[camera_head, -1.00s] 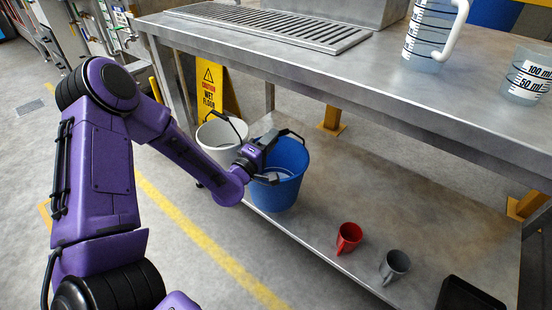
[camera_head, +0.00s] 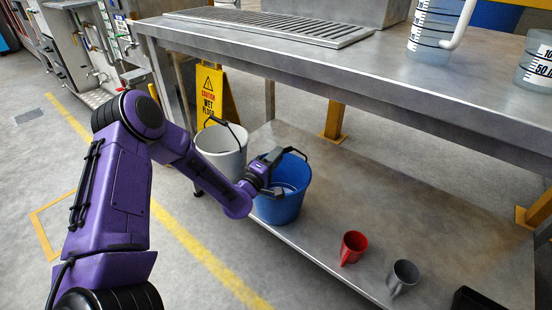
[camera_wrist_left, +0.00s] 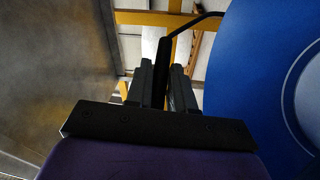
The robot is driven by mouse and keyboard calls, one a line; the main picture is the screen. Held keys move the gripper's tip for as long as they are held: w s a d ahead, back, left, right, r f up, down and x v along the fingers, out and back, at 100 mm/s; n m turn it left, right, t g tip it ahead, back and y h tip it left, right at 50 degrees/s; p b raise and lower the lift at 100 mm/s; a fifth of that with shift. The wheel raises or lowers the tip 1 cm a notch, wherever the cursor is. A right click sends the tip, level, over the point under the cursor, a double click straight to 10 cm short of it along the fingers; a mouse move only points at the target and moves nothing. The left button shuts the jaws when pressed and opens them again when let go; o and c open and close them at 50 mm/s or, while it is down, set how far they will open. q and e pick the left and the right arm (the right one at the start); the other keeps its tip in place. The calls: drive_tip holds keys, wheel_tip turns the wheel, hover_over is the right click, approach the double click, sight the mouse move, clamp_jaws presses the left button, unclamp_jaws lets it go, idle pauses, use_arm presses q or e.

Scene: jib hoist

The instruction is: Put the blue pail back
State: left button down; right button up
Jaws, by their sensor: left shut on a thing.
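The blue pail (camera_head: 283,205) is upright at the front edge of the lower shelf (camera_head: 400,210), beside a white pail. It seems to stand on the shelf, but I cannot tell whether its base touches. My left gripper (camera_head: 271,172) is at the pail's rim on its left side, shut on its dark handle. In the left wrist view the fingers (camera_wrist_left: 162,85) close around the dark handle bar, with the blue pail (camera_wrist_left: 245,80) close on the right. My right gripper is not in view.
The white pail (camera_head: 220,160) stands just left of the blue one. A red mug (camera_head: 353,247) and a grey mug (camera_head: 402,277) stand on the shelf to the right. The worktop (camera_head: 400,85) overhangs the shelf. A yellow wet-floor sign (camera_head: 208,98) stands behind.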

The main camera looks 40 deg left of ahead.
use_arm(q)
drive_tip(key=c, duration=1)
unclamp_jaws()
drive_tip(key=shift+s+r, duration=0.1)
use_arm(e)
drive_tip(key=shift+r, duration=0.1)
